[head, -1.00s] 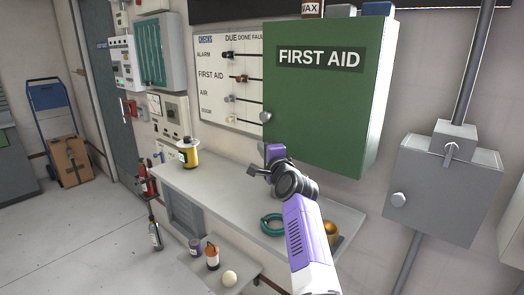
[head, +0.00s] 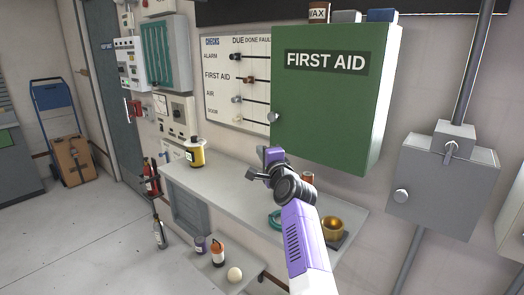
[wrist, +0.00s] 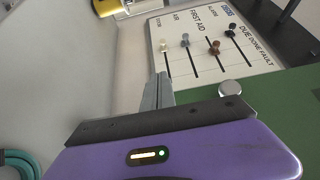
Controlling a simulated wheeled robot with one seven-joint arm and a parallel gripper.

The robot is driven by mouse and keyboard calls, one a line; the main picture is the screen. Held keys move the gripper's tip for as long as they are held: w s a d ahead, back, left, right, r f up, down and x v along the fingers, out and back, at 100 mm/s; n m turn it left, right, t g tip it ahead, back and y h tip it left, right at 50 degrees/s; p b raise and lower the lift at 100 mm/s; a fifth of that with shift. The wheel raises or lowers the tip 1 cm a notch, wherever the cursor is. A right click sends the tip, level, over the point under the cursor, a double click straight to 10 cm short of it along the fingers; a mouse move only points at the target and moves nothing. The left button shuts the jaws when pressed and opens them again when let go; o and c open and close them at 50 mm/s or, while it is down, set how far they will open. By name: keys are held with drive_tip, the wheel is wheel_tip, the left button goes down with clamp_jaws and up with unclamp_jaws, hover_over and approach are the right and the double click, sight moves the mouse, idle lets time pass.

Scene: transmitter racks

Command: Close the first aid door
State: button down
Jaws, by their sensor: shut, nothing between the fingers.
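The green first aid cabinet (head: 325,110) hangs on the wall with its lettered door (head: 322,90) facing me. The door looks flush with the box, and I see no gap along the visible edges. Its round knob (head: 275,117) is at the lower left of the door; it also shows in the wrist view (wrist: 230,87) beside the green face. My gripper (head: 251,174) is below the door's lower left corner, over the counter, with its fingers pointing left. In the wrist view the fingers (wrist: 157,92) are together and empty, apart from the knob.
The grey counter (head: 225,181) lies below, with a yellow jar (head: 196,154), a teal ring (head: 274,219) and a brass bowl (head: 333,227). The checks board (head: 232,105) is left of the cabinet. A grey switch box (head: 443,180) is to the right.

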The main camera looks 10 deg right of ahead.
drive_tip(key=s+a, duration=0.6)
drive_tip(key=a, duration=0.2)
wheel_tip(320, 180, up, 5)
drive_tip(key=d+n+t, duration=0.2)
drive_tip(key=s+d+f+n+t, duration=0.1)
drive_tip(key=s+d+f+n, duration=0.3)
drive_tip(key=s, duration=0.4)
drive_tip(key=s+d+f+n, duration=0.2)
drive_tip(key=s+f+n, duration=0.25)
drive_tip(key=s, duration=0.35)
drive_tip(key=s+d+f+n+t, duration=0.1)
drive_tip(key=s+d+f+n, duration=0.3)
drive_tip(key=s, duration=0.5)
drive_tip(key=s+f+g, duration=0.2)
drive_tip(key=s+f, duration=0.2)
drive_tip(key=s, duration=0.9)
drive_tip(key=s+d+f+n+g+h, duration=0.1)
drive_tip(key=s+f, duration=0.3)
drive_tip(key=s, duration=1)
drive_tip(key=s+f+n+g+h, duration=0.1)
drive_tip(key=s+f+g, duration=0.3)
drive_tip(key=s, duration=0.9)
drive_tip(key=shift+s+d+f+b, duration=0.2)
drive_tip(key=shift+s+d+b, duration=0.15)
drive_tip(key=shift+s+b, duration=0.1)
